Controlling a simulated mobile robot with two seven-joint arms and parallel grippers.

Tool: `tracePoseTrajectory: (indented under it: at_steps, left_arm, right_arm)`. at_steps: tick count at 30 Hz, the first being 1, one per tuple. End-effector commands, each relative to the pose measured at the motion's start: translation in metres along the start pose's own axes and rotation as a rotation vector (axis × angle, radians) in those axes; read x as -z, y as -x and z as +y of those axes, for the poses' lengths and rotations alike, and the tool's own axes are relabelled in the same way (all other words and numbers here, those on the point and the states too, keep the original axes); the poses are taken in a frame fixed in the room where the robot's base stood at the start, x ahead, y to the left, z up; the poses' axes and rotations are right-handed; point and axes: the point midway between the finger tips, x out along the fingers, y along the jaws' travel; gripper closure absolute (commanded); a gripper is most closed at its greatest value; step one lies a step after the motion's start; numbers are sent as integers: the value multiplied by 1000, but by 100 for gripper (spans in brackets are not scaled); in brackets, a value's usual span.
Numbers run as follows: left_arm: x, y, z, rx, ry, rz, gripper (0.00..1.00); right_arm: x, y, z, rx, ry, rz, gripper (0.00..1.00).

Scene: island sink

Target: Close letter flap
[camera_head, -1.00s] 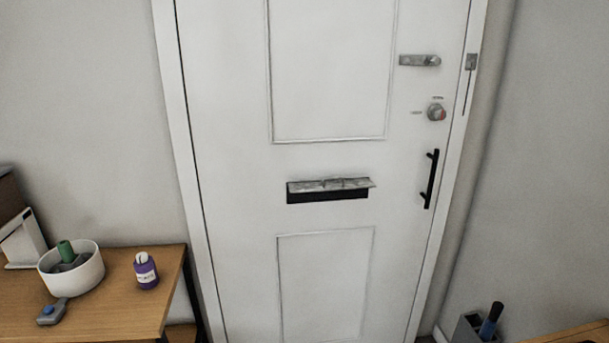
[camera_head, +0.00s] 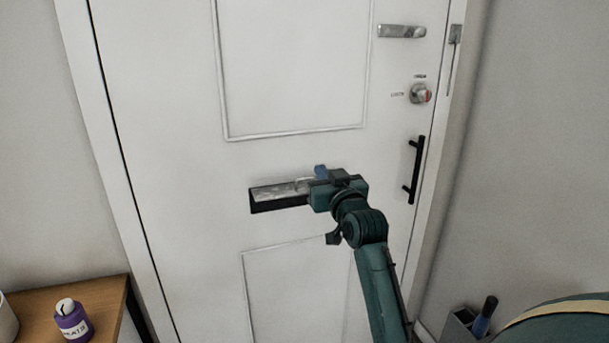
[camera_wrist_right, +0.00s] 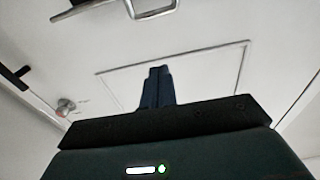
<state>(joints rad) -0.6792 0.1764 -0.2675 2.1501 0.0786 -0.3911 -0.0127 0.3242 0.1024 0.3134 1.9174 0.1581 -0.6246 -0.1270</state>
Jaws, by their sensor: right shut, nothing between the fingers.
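The letter flap (camera_head: 278,192) is a grey metal plate over a dark slot frame in the middle of the white door (camera_head: 170,200). A dark strip shows below the plate, and its right end is hidden by my right gripper. My right gripper (camera_head: 320,171) is shut and empty, its blue fingertips at the upper right of the flap. I cannot tell whether they touch it. In the right wrist view the shut fingers (camera_wrist_right: 157,87) point at the door, and metal parts of the letter slot (camera_wrist_right: 95,8) show at the top edge. My left gripper is not in view.
A black door handle (camera_head: 414,170) stands right of my arm, with a round lock (camera_head: 421,93) and a latch (camera_head: 401,31) above it. A wooden table (camera_head: 100,295) at lower left carries a purple jar (camera_head: 73,320). The door left of the flap is clear.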

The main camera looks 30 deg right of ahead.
Motion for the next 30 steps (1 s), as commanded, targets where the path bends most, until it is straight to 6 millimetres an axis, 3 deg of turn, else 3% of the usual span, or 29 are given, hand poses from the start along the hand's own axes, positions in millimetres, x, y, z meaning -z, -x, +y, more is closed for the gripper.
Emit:
tracePoseTrajectory:
  at_steps: [12,18,30]
  left_arm:
    - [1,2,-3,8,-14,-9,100]
    - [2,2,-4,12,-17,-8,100]
    - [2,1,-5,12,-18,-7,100]
  right_arm:
    - [2,-79,-1,2,0,0,100]
    - [-30,-65,-1,1,1,-2,100]
    - [-38,-62,0,1,1,0,100]
